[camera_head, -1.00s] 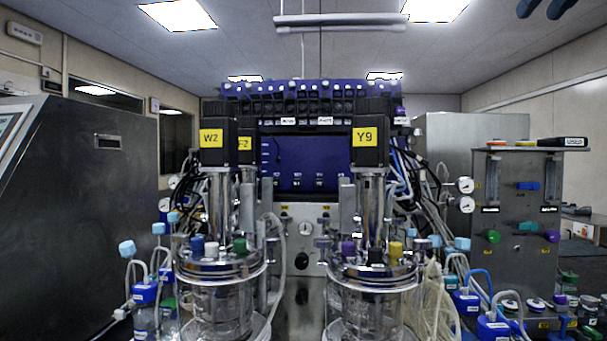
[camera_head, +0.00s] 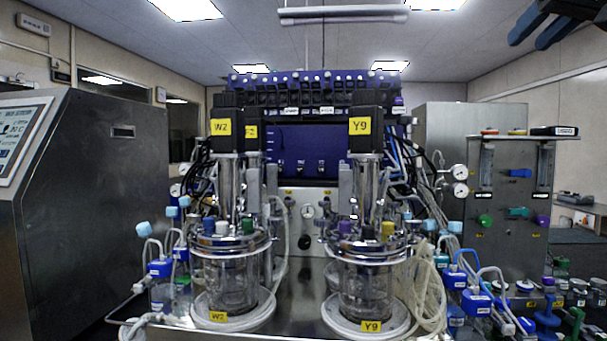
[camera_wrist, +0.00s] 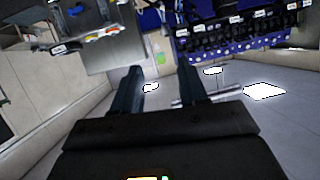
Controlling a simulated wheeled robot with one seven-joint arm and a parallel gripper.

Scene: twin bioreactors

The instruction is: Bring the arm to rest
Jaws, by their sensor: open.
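My gripper (camera_head: 547,22) shows at the top right corner of the head view, raised high and apart from everything. In the wrist view my gripper (camera_wrist: 162,84) has its two dark fingers spread with nothing between them. The wrist view looks past the fingers at the ceiling lights and the wall, tilted over. The two glass bioreactors, the left one labelled W2 (camera_head: 232,285) and the right one labelled Y9 (camera_head: 366,290), stand upright on the steel bench in the head view, well below and left of my gripper.
A purple-blue control rack (camera_head: 300,150) stands behind the vessels. A steel cabinet (camera_head: 95,200) is at the left. A panel with flow tubes (camera_head: 512,185) is at the right, above several blue-capped bottles (camera_head: 475,303). The air around my gripper looks free.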

